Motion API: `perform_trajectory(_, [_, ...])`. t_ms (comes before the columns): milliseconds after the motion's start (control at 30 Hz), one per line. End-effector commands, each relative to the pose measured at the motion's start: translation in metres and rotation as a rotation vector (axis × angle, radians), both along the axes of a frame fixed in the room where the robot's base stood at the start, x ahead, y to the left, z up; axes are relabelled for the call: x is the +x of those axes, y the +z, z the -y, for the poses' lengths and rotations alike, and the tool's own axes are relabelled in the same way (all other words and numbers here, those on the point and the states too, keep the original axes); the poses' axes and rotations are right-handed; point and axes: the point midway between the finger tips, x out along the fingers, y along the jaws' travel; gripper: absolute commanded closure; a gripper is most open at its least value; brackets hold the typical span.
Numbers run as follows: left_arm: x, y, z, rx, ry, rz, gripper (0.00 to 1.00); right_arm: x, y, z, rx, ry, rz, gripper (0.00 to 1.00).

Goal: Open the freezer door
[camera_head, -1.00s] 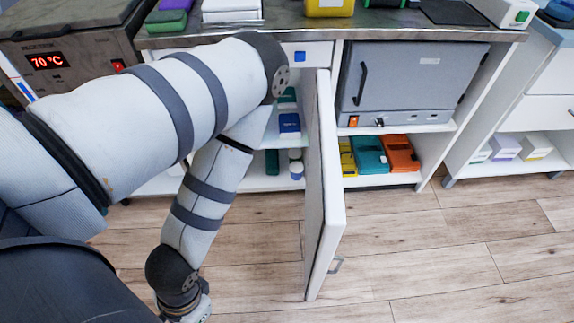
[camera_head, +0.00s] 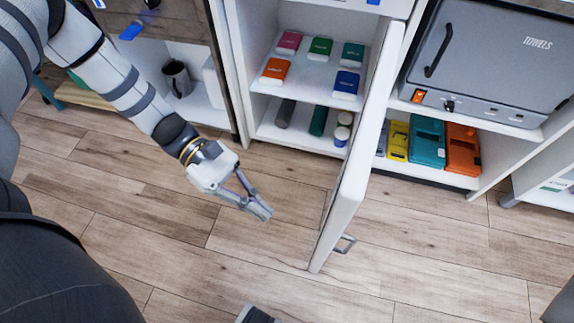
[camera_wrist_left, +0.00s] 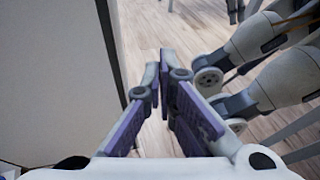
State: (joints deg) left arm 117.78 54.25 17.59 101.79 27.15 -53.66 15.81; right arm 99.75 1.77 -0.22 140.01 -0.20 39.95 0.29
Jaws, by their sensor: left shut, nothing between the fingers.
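The white door (camera_head: 361,165) of the shelved cabinet stands swung wide open towards me in the head view. Its edge and top face me, and its small grey handle (camera_head: 344,243) shows on the far right side, low down. My left gripper (camera_head: 259,209) is left of the door, above the floor in front of the open compartment, apart from the door and handle. Its fingers are shut and empty. In the left wrist view the fingers (camera_wrist_left: 166,92) come together, with a pale flat panel (camera_wrist_left: 55,80) at left, likely the door. My right gripper cannot be made out.
The open compartment holds coloured packs (camera_head: 320,47) on its shelf (camera_head: 300,75) and bottles below. A grey towel warmer (camera_head: 485,65) and coloured cases (camera_head: 427,142) are right of the door. A mug (camera_head: 177,78) stands on a left shelf.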

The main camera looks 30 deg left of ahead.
Motion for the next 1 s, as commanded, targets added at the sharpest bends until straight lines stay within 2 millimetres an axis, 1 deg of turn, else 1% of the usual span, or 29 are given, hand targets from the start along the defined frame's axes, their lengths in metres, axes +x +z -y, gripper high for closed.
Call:
perform_trajectory(33, [0.027,0.012,-0.019,-0.092,0.103,0.013,1.0,-0.006,-0.009,0.0,0.0,0.001,-0.018,0.6])
perform_trajectory(100, [0.051,0.039,-0.041,-0.204,0.191,0.043,1.0,-0.008,-0.012,0.0,0.0,0.001,-0.024,0.6])
perform_trajectory(200, [0.066,0.062,-0.059,-0.287,0.248,0.075,1.0,-0.009,-0.013,0.0,0.001,0.002,-0.027,0.6])
perform_trajectory(267, [0.069,0.068,-0.06,-0.307,0.257,0.081,1.0,-0.008,-0.013,0.0,0.001,0.002,-0.026,0.6])
perform_trajectory(367, [0.071,0.07,-0.049,-0.312,0.254,0.081,1.0,-0.008,-0.011,0.0,0.001,0.002,-0.023,0.6])
perform_trajectory(800, [0.085,0.069,0.045,-0.308,0.248,0.079,1.0,-0.005,-0.007,0.0,0.0,0.002,-0.015,0.6])
perform_trajectory(900, [0.089,0.069,0.06,-0.307,0.25,0.079,1.0,-0.004,-0.006,0.0,0.0,0.002,-0.012,0.6])
perform_trajectory(1000, [0.091,0.069,0.071,-0.307,0.251,0.081,1.0,-0.004,-0.005,0.0,0.0,0.002,-0.011,0.6])
